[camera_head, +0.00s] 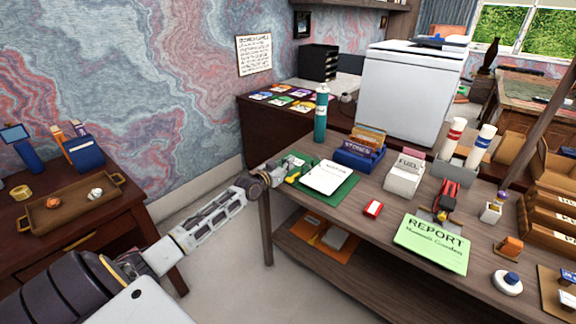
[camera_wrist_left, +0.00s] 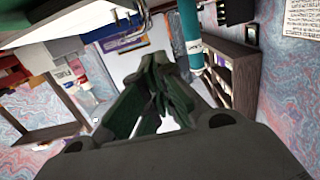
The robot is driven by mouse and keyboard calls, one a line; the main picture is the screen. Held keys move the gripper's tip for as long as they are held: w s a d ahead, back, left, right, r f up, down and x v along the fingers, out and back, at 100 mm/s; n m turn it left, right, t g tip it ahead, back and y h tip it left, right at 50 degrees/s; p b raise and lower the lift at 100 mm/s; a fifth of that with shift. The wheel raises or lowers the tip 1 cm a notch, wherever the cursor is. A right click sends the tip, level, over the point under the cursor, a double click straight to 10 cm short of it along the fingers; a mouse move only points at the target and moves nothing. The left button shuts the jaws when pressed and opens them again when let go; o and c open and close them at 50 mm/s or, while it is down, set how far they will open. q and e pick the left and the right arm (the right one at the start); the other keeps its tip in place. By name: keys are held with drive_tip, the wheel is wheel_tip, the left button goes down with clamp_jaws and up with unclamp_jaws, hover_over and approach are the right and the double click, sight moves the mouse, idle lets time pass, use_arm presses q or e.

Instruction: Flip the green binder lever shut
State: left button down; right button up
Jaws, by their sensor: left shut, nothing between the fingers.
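The green binder (camera_head: 312,193) lies open on the near left corner of the wooden desk, with a white sheet on its right part. Its lever is too small to make out, and my gripper partly covers the binder's left edge. My left gripper (camera_head: 279,174) is at that left edge, at about desktop height; I cannot tell whether it touches the binder. In the left wrist view the left gripper (camera_wrist_left: 155,62) has its dark fingers together with nothing between them. My right gripper is not in view.
A teal bottle (camera_head: 320,118) stands behind the binder and shows in the wrist view (camera_wrist_left: 188,35). Open floor (camera_head: 225,255) lies left of the desk (camera_head: 330,218).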

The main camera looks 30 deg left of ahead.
use_arm(q)
drive_tip(key=shift+r+p, duration=0.35)
drive_tip(key=shift+r, duration=0.25)
drive_tip(key=shift+s+f, duration=0.1)
drive_tip(key=shift+s, duration=0.1)
drive_tip(key=s+f, duration=0.3)
drive_tip(key=s, duration=0.6)
drive_tip(key=shift+a, duration=0.4)
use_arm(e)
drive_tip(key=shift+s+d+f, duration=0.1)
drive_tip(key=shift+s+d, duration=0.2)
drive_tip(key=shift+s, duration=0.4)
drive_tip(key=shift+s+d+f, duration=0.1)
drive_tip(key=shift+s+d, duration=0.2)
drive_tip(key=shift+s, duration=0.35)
use_arm(q)
drive_tip(key=shift+f, duration=0.15)
